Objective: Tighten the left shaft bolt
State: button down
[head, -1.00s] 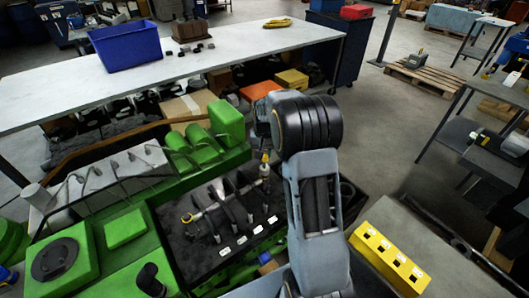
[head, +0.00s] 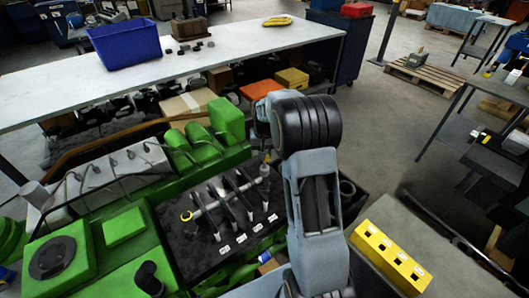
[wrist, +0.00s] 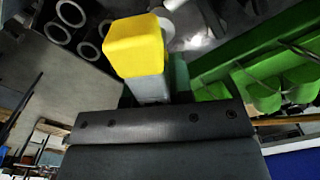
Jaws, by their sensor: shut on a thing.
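A pale shaft (head: 215,203) lies across several thin dark supports in a black recess of the green engine, with a yellow ring (head: 187,215) at its left end. Several small white labels line the recess's front. I cannot single out the left shaft bolt. My gripper (head: 264,168) is over the shaft's right end, mostly hidden behind my arm in the head view. It is shut on a yellow-and-grey tool, whose yellow block end (wrist: 135,45) fills the upper middle of the wrist view. I cannot tell whether the tool touches the shaft.
A yellow block with several labelled sockets (head: 390,256) sits on a grey surface at the right. Green housings (head: 226,121) rise behind the recess. A white-topped bench (head: 225,62) with a blue bin (head: 125,44) stands beyond.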

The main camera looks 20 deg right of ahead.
jog(key=m, duration=0.4)
jog(key=shift+m, duration=0.3)
jog(key=m, duration=1.1)
jog(key=shift+w+m, duration=0.1)
jog(key=shift+m, duration=0.2)
jog(key=m, duration=1.7)
jog(key=shift+f, duration=0.1)
